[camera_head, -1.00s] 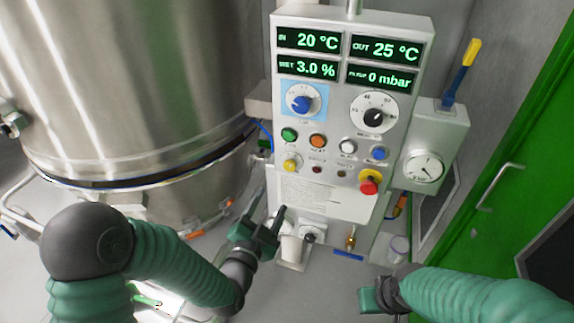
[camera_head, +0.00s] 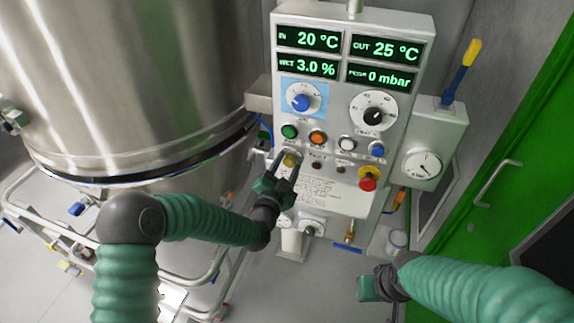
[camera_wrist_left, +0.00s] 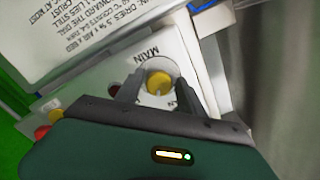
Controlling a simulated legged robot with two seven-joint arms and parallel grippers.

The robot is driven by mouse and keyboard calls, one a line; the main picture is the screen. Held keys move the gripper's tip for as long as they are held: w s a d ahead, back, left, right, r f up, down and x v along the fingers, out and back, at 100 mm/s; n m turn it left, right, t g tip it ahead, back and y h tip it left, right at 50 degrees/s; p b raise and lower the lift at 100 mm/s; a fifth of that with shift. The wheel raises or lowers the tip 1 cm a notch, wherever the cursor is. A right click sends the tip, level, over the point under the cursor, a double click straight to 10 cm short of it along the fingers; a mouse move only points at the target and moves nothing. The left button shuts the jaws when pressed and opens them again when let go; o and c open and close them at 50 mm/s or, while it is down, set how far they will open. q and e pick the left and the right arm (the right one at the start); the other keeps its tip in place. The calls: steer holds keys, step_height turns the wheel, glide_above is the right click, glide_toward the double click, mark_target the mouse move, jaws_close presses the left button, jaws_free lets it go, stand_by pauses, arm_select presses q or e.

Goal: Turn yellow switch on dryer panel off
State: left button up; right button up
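The yellow switch (camera_head: 292,158) is a round knob at the lower left of the dryer panel (camera_head: 330,187). In the left wrist view the yellow switch (camera_wrist_left: 159,83) sits on a pale plate by the word MAIN. My left gripper (camera_head: 286,166) is raised at the panel, its fingers pointing up at the switch. In the left wrist view my left gripper (camera_wrist_left: 157,92) is open, with one finger on each side of the knob. I cannot tell whether the fingers touch it. My right gripper (camera_head: 370,287) is low, below the panel's right side, and its fingers are unclear.
A green button (camera_head: 289,131), an orange button (camera_head: 317,137) and a red stop knob on yellow (camera_head: 367,182) are nearby. A blue dial (camera_head: 302,102) is above. The steel vessel (camera_head: 130,80) stands left, and a green door (camera_head: 500,190) is at right.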

arm_select(q)
steer(key=shift+d, duration=0.1)
jaws_close()
steer(key=shift+f+n+b, duration=0.1)
steer(key=shift+n+b, duration=0.7)
steer(key=shift+n, duration=0.1)
steer(key=n+b, duration=0.2)
steer(key=n, duration=0.1)
steer(key=shift+n, duration=0.3)
steer(key=n+b, duration=0.2)
steer(key=n, duration=0.2)
steer(key=shift+b, duration=0.35)
steer(key=shift+n+b, duration=0.5)
steer(key=shift+n, duration=0.7)
steer(key=shift+r, duration=0.2)
